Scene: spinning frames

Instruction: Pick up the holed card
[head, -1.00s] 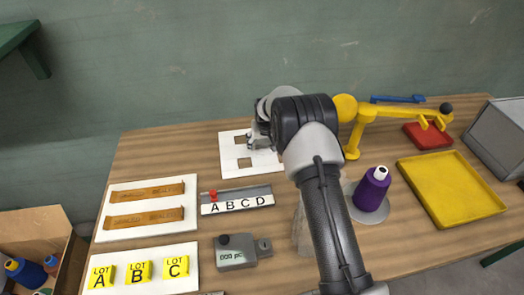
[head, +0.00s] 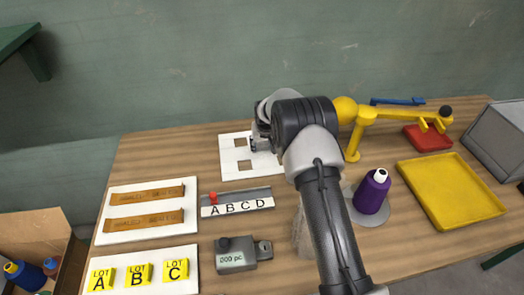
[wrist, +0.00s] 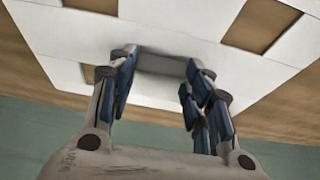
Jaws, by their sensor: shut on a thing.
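The holed card (head: 228,157) is a white sheet with square openings, at the back middle of the wooden table, left of my arm. In the wrist view the card (wrist: 205,28) spans most of the picture, with wood showing through its openings. My gripper (wrist: 160,75) is shut on a pale grey raised piece (wrist: 160,64) at the card. In the head view my gripper (head: 259,140) is over the card's right part and hides some of it. I cannot tell whether the card is clear of the table.
A yellow crane-like arm (head: 372,113) stands close to my arm's right. A purple spool (head: 372,194) stands beside my forearm. A grey rail (head: 235,194) lies in front of the card, and a yellow tray (head: 452,192) is at the right.

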